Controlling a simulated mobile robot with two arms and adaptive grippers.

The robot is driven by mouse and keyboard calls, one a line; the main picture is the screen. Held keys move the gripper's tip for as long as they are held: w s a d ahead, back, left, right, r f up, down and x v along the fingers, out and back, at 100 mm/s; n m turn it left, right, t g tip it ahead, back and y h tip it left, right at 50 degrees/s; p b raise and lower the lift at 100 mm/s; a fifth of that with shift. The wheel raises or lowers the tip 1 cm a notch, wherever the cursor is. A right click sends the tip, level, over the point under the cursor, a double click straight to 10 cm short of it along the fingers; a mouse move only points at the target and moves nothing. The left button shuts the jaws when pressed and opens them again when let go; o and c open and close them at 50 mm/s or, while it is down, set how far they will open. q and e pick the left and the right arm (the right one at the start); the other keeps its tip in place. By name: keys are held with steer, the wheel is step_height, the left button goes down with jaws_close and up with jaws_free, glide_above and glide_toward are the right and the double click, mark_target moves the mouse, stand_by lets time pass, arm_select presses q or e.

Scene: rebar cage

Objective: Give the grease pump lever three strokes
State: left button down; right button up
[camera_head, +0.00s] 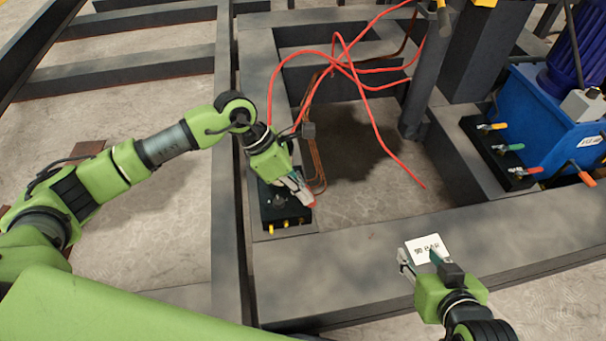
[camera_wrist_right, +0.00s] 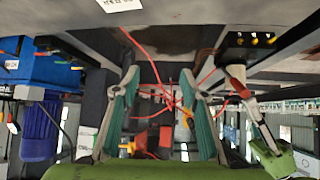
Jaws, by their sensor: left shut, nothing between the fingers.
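I cannot single out the grease pump lever with certainty. A black block with yellow fittings (camera_head: 268,218) sits on the frame beam at centre left; it also shows in the right wrist view (camera_wrist_right: 262,53). My left gripper (camera_head: 304,195) is shut and empty over this block, angled down to the right. Something red (camera_head: 311,203) shows at its fingertips; whether it is a fingertip or a handle under them is unclear. The gripper hides part of the block. My right gripper (camera_head: 422,258) is over the front beam, its fingers apart and empty in the right wrist view (camera_wrist_right: 161,85).
A red hose (camera_head: 345,70) loops over the frame opening. A black valve block (camera_head: 497,160) with coloured handles stands at right beside a blue tank (camera_head: 545,125). A white label (camera_head: 425,243) lies by my right gripper. A dark post (camera_head: 425,85) stands between.

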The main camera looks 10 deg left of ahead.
arm_select(q)
steer(key=shift+s+d+f, duration=0.15)
steer(key=shift+s+f, duration=0.15)
steer(key=shift+f, duration=0.2)
arm_select(e)
steer(key=shift+w+a+r+t+y, duration=0.15)
steer(key=shift+w+a+r+t, duration=0.1)
steer(key=shift+w+r+t, duration=0.25)
steer(key=shift+w+a+r+t+y, duration=0.2)
steer(key=shift+w+r+t, duration=0.1)
steer(key=shift+w+r, duration=0.3)
arm_select(q)
steer(key=shift+f, duration=0.1)
steer(key=shift+s+d+f+b, duration=0.1)
steer(key=shift+s+f+b, duration=0.25)
steer(key=shift+f+b, duration=0.2)
arm_select(e)
steer(key=shift+w+a+r+t+y, duration=0.15)
steer(key=shift+w+a+r+t, duration=0.15)
steer(key=shift+w+r+t, duration=0.4)
steer(key=shift+w+a+r+t+y, duration=0.1)
steer(key=shift+w+a+r+t, duration=0.3)
steer(key=shift+r, duration=0.55)
steer(key=shift+w+d, duration=0.1)
steer(key=shift+d, duration=0.05)
arm_select(q)
steer(key=shift+f, duration=0.1)
